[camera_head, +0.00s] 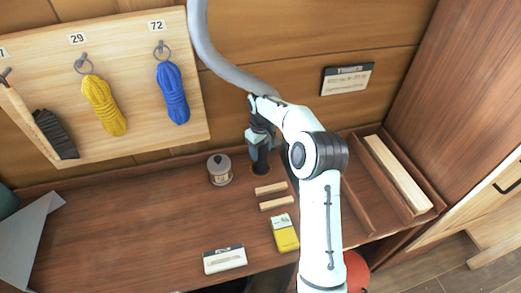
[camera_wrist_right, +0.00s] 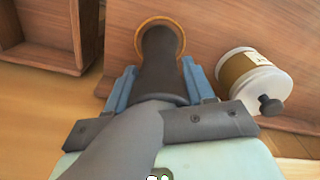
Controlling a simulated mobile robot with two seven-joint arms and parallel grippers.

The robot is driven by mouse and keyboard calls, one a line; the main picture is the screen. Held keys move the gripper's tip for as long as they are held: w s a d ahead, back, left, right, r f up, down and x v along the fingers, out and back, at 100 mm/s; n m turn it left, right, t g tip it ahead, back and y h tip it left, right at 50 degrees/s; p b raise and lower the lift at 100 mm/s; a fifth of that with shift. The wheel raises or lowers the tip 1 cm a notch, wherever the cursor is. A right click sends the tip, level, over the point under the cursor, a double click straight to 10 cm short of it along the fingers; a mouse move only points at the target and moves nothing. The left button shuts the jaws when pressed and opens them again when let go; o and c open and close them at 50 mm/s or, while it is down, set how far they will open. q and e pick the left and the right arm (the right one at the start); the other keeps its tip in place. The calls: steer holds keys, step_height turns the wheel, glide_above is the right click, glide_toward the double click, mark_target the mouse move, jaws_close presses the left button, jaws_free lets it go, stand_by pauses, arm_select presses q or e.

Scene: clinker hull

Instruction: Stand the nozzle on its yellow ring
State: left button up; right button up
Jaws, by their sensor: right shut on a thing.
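The dark nozzle (camera_wrist_right: 158,62) is held in my right gripper (camera_wrist_right: 160,88), whose blue fingers sit on both sides of it. A grey hose (camera_head: 222,65) comes down from above toward it and runs past the gripper in the wrist view. The nozzle also shows in the head view (camera_head: 261,156), roughly upright. Its lower end lies within the outline of the yellow-orange ring (camera_wrist_right: 180,34) on the bench; I cannot tell whether it touches. The ring shows in the head view (camera_head: 261,175), partly covered by the nozzle. My left gripper is not in view.
A lidded jar (camera_head: 219,171) stands left of the ring. Two wooden blocks (camera_head: 276,203), a yellow box (camera_head: 285,236) and a white card (camera_head: 224,259) lie nearer. A divided tray (camera_head: 352,200) is at right. Yellow rope (camera_head: 104,105) hangs behind.

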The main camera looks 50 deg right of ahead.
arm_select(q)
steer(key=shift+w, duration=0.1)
arm_select(e)
steer(key=shift+w, duration=0.15)
steer(key=o, duration=1.2)
steer(key=shift+f, duration=0.1)
step_height(320, 180, up, 11)
steer(key=shift+r+p, duration=0.15)
steer(key=shift+p, duration=0.7)
steer(key=shift+r, duration=0.5)
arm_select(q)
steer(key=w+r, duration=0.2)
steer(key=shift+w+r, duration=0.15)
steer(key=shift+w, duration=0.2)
